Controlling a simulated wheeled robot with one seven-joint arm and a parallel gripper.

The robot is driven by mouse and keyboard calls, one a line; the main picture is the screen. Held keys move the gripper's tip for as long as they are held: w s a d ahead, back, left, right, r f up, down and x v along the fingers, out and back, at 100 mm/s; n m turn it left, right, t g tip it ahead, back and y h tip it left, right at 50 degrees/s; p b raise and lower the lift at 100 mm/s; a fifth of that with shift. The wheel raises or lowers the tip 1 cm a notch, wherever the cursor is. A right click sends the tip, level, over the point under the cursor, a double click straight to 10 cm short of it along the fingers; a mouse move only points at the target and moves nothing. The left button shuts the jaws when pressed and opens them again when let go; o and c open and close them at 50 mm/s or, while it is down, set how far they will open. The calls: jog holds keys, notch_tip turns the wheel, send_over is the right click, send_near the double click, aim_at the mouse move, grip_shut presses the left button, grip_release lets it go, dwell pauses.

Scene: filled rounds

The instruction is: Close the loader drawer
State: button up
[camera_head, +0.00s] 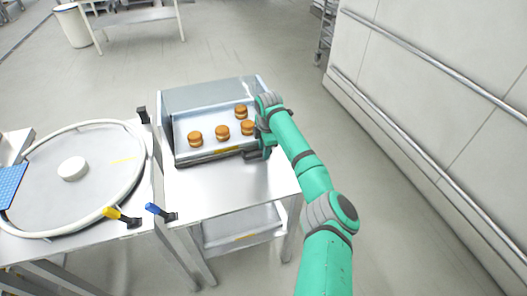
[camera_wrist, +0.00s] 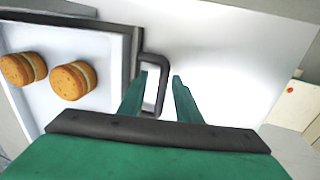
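The loader drawer (camera_head: 187,122) is a pale tray with a dark front edge, pulled out from the metal loader housing (camera_head: 205,96) on the steel table. Several brown filled rounds (camera_head: 222,132) stand in it. My gripper (camera_head: 267,146) is at the drawer's front right. In the wrist view, the drawer (camera_wrist: 112,62) is at left with two rounds (camera_wrist: 72,81) showing, and its dark loop handle (camera_wrist: 163,72) stands out to the right. My gripper's green fingers (camera_wrist: 158,95) are apart, one on either side of the handle's outer bar, with visible gaps.
A round ringed table (camera_head: 110,165) with a white disc (camera_head: 72,168), a yellow-handled lever (camera_head: 122,216) and a blue-handled one (camera_head: 160,211) stands at left. Bare steel tabletop (camera_head: 215,185) lies in front of the drawer. A railed wall (camera_head: 440,110) runs along the right.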

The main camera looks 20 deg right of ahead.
jog(key=shift+a, duration=0.4)
notch_tip(320, 180, up, 10)
jog(key=s, duration=0.2)
jog(key=shift+r, duration=0.25)
